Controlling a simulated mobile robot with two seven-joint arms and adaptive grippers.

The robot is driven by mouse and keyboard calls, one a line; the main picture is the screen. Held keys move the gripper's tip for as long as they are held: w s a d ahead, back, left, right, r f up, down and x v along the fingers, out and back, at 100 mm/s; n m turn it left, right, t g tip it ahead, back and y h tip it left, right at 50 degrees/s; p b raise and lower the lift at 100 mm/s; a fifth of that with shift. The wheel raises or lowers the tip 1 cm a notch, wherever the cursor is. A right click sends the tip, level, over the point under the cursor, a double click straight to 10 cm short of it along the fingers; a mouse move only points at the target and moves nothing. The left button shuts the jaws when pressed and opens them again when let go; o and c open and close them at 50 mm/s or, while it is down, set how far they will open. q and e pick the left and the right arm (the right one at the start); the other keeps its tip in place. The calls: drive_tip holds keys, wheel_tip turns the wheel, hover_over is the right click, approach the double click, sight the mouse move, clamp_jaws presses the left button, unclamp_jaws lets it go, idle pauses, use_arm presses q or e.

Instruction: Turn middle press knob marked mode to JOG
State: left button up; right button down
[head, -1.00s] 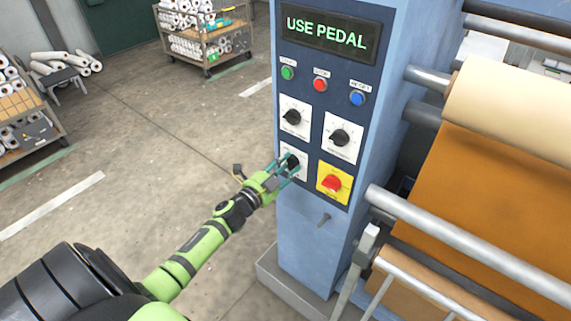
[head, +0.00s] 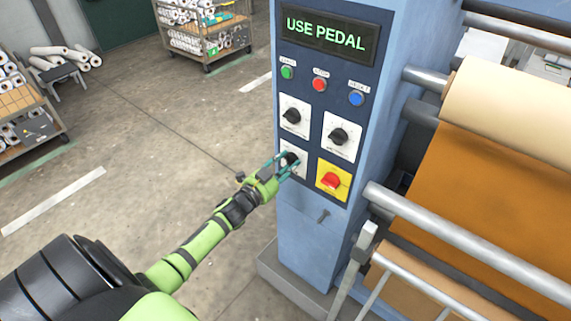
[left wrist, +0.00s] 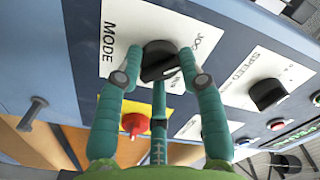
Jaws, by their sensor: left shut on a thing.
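The black mode knob (left wrist: 158,62) sits on a white plate marked MODE and JOG (left wrist: 122,35) in the left wrist view. In the head view, the knob (head: 291,157) is at the lower left of the panel, partly hidden by teal fingers. My left gripper (head: 284,165) is shut on it. In the left wrist view, the gripper (left wrist: 161,66) has fingers on both sides of the knob and a third finger below it. I cannot tell exactly where the knob points. My right gripper is not in view.
A red knob on a yellow plate (head: 331,181) is close to the right of my gripper. Two black knobs (head: 292,115) (head: 339,136) sit above. A display (head: 327,34) reads USE PEDAL. A metal peg (head: 323,215) sticks out below. Open floor lies left of the press.

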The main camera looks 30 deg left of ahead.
use_arm(q)
drive_tip(key=shift+r, duration=0.1)
drive_tip(key=o, duration=1.2)
drive_tip(key=shift+c, duration=0.2)
drive_tip(key=shift+s, duration=0.25)
drive_tip(key=s, duration=1.1)
drive_tip(key=shift+s+a, duration=0.2)
drive_tip(key=shift+a, duration=0.25)
